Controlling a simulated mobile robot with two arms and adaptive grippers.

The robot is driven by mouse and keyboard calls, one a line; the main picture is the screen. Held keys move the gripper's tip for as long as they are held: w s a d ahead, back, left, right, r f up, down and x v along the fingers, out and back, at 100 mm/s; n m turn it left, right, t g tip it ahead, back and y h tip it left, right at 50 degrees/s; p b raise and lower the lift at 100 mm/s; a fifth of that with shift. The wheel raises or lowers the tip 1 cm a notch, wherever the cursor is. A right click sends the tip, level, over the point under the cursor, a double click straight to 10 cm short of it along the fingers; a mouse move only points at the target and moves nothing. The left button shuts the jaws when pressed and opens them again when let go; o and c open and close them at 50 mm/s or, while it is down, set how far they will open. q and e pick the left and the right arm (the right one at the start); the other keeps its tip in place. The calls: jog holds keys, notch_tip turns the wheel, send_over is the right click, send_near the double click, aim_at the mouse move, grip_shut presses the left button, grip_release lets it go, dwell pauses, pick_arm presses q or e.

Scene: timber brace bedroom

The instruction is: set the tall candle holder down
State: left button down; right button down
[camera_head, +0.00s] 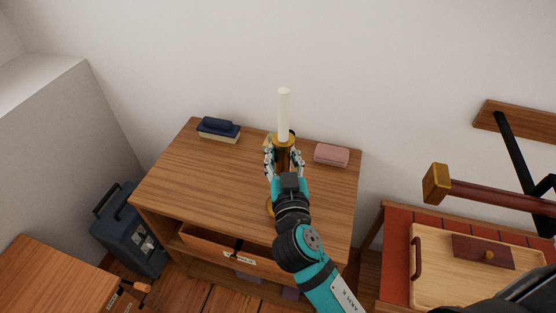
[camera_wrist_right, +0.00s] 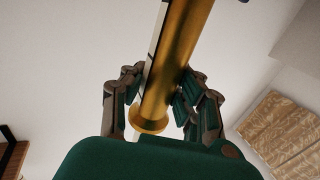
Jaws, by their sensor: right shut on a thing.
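The tall candle holder (camera_head: 284,138) is brass and carries a white candle (camera_head: 284,113); it looks about upright over the wooden dresser (camera_head: 190,178). My right gripper (camera_head: 284,160) is shut on its stem. A bit of brass, seemingly its base (camera_head: 269,209), shows left of my arm; I cannot tell whether it touches the dresser top. In the right wrist view the brass stem (camera_wrist_right: 180,60) runs between the fingers of my right gripper (camera_wrist_right: 160,100), with a flared rim at its lower end. My left gripper is not in view.
A dark blue and cream box-like item (camera_head: 219,130) lies at the dresser's back left. A pink case (camera_head: 331,155) lies to the right. The dresser's left top is clear. A drawer (camera_head: 205,241) below is partly open. A wooden tray (camera_head: 430,285) sits at right, under a brass-headed mallet (camera_head: 437,184).

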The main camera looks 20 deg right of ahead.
aim_at(279, 171)
jog(key=shift+w+a, duration=0.3)
jog(key=shift+w, duration=0.15)
jog(key=shift+w+f, duration=0.1)
jog(key=shift+f, duration=0.05)
notch_tip(279, 171, down, 3)
jog(key=shift+f, duration=0.15)
jog(key=shift+f+b, duration=0.2)
jog(key=shift+b, duration=0.2)
jog(key=c, duration=1)
grip_release()
jog(key=shift+r, duration=0.1)
